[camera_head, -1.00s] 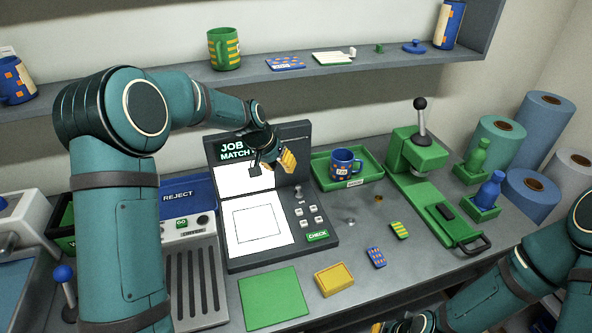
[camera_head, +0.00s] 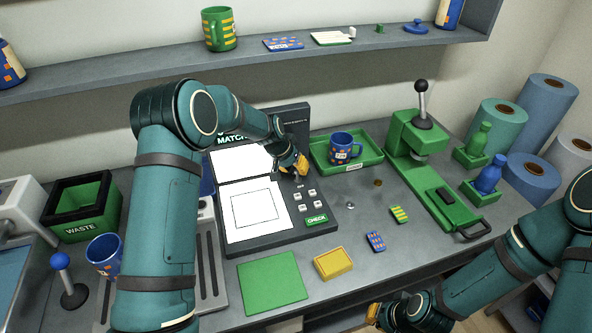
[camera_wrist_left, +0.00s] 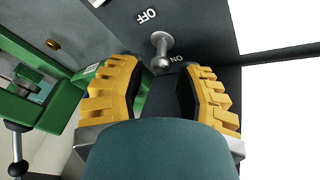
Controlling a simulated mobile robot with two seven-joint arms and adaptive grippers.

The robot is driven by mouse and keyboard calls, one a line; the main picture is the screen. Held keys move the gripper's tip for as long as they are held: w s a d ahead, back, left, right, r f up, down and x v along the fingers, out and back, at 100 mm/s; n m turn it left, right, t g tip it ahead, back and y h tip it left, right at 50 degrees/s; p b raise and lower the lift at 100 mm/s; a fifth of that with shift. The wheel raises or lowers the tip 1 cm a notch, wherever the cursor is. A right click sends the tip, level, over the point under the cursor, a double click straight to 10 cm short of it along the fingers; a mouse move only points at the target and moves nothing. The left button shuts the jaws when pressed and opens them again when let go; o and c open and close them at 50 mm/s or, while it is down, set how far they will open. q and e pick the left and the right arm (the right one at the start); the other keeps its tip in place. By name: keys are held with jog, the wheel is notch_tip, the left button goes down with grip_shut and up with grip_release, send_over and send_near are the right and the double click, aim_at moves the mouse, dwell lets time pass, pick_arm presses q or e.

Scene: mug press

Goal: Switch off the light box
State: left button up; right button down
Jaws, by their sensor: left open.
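The light box (camera_head: 262,241) is the dark console with "MATCH" lettering, and its panels (camera_head: 246,205) glow white. My left gripper (camera_head: 297,168) is open above the right part of the box, over the area behind the buttons (camera_head: 306,200). In the left wrist view, a metal toggle switch (camera_wrist_left: 161,52) stands just beyond and between the open yellow fingers (camera_wrist_left: 154,92). Its rounded tip leans towards the "ON" label; "OFF" is printed on its other side. I cannot tell whether a finger touches it. My right gripper (camera_head: 375,314) is low at the front edge, its jaws unclear.
A green tray (camera_head: 372,164) with a blue mug (camera_head: 343,147) lies close to the right of the gripper. A green press (camera_head: 425,165) stands further right. A green mat (camera_head: 272,283), a yellow block (camera_head: 333,263) and small patterned pieces (camera_head: 376,241) lie in front.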

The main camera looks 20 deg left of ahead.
aim_at(298, 184)
pick_arm(q)
jog(key=shift+w+d+f, duration=0.15)
jog(key=shift+w+f, duration=0.1)
jog(key=shift+f, duration=0.35)
grip_shut()
pick_arm(e)
jog(key=shift+f, duration=0.1)
pick_arm(q)
jog(key=b, duration=0.1)
jog(key=s+t+y+b, duration=0.1)
jog(key=b, duration=0.1)
jog(key=shift+d+f+m+t, duration=0.15)
jog(key=shift+d+m+t, duration=0.15)
jog(key=shift+d, duration=0.05)
jog(key=t+b, duration=0.1)
jog(key=t+y+b, duration=0.1)
jog(key=b, duration=0.1)
jog(key=shift+s+d+m+t+y, duration=0.3)
jog(key=shift+s, duration=0.05)
jog(key=shift+s+d+f+t+y+b, duration=0.1)
jog(key=shift+s+t+y+b, duration=0.2)
jog(key=shift+t+y+b, duration=0.3)
pick_arm(e)
notch_tip(298, 184, down, 7)
jog(key=s, duration=0.1)
jog(key=shift+s, duration=0.2)
jog(key=shift+a+f, duration=0.1)
jog(key=shift+f, duration=0.05)
